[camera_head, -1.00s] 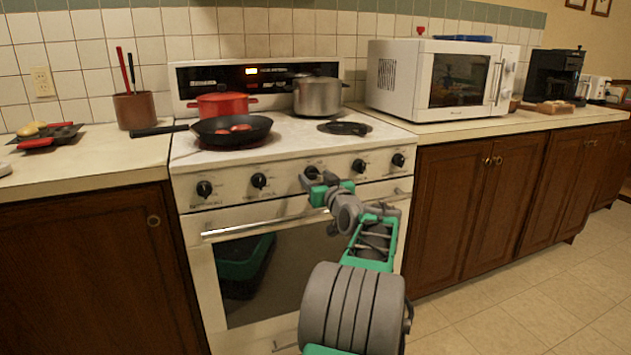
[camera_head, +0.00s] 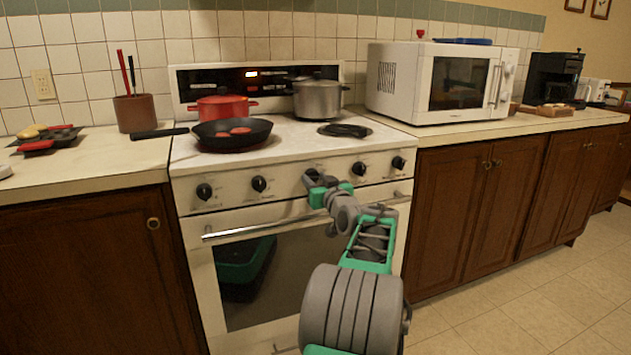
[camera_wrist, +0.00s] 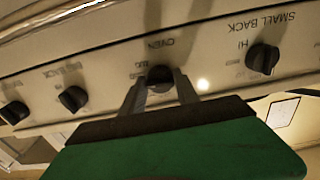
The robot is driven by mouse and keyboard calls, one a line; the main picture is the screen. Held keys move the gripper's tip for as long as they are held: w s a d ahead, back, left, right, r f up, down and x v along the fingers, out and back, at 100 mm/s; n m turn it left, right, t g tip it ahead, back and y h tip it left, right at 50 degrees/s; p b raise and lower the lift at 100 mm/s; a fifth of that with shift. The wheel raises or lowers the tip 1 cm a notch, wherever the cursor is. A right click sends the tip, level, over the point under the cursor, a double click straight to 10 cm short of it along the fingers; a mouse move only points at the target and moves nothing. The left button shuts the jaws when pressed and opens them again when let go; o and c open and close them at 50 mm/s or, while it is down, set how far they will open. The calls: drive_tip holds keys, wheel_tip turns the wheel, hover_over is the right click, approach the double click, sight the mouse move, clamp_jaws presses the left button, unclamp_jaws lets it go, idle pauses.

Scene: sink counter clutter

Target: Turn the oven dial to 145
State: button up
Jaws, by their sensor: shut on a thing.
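The oven dial (camera_wrist: 160,78) is a round black knob under the label "OVEN" on the white stove front. In the wrist view my gripper (camera_wrist: 160,90) has one finger on each side of it and is shut on it. In the head view my gripper (camera_head: 318,180) is at the middle of the knob row, and the dial's top (camera_head: 312,173) shows just behind the fingers. The small numbers around the dial are too blurred to read, so its setting cannot be told.
The oven handle (camera_head: 240,230) runs below. A frying pan (camera_head: 231,133), a red pot (camera_head: 222,107) and a steel pot (camera_head: 318,99) stand on the stove.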

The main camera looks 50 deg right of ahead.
drive_tip(key=shift+m, duration=0.3)
clamp_jaws()
drive_tip(key=m+p, duration=0.3)
drive_tip(key=m, duration=0.2)
drive_tip(key=shift+r+p, duration=0.2)
drive_tip(key=shift+p, duration=0.15)
drive_tip(key=shift+m+p, duration=1.05)
drive_tip(key=shift+m, duration=0.55)
drive_tip(key=shift+f, duration=0.15)
drive_tip(key=o, duration=1.2)
unclamp_jaws()
drive_tip(key=shift+o, duration=0.2)
